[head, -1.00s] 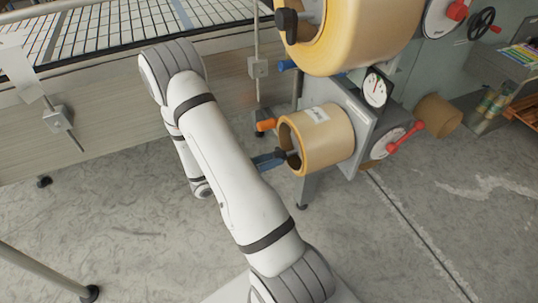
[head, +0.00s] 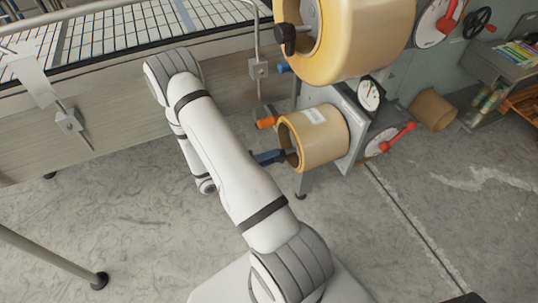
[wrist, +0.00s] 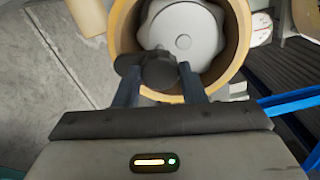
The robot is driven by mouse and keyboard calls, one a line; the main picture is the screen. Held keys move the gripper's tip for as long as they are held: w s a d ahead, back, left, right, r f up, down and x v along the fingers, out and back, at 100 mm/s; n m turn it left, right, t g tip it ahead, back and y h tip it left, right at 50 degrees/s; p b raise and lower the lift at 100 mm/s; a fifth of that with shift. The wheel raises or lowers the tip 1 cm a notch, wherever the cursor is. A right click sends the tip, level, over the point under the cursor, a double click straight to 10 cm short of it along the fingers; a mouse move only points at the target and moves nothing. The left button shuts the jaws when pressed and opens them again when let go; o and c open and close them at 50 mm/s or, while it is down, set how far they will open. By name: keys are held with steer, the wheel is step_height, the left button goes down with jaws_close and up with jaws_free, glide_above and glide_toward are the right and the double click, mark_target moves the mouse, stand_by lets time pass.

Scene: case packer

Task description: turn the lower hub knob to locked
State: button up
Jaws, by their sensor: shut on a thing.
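The lower tape roll (head: 325,140) is tan and sits on the side of the machine. Its hub (wrist: 185,35) is a pale grey lobed disc inside the roll's ring in the wrist view. The lower hub knob (wrist: 150,72) is dark and stands in front of the hub, with a rounded lobe to the left. My gripper (wrist: 157,76) is shut on this knob, one finger on each side. In the head view my gripper (head: 270,157) reaches into the roll's open face from the left, and the knob is mostly hidden there.
A larger upper tape roll (head: 365,40) with its own black knob (head: 285,34) hangs above. An orange handle (head: 267,122) is close above my gripper. A red lever (head: 398,137) is on the machine's right.

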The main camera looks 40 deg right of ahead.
steer(key=shift+w+r+n+p, duration=0.1)
steer(key=shift+n+p, duration=0.3)
steer(key=shift+n, duration=0.7)
steer(key=o, duration=1)
steer(key=b+v, duration=0.1)
steer(key=v, duration=0.6)
steer(key=shift+a+b, duration=0.35)
steer(key=shift+a, duration=0.05)
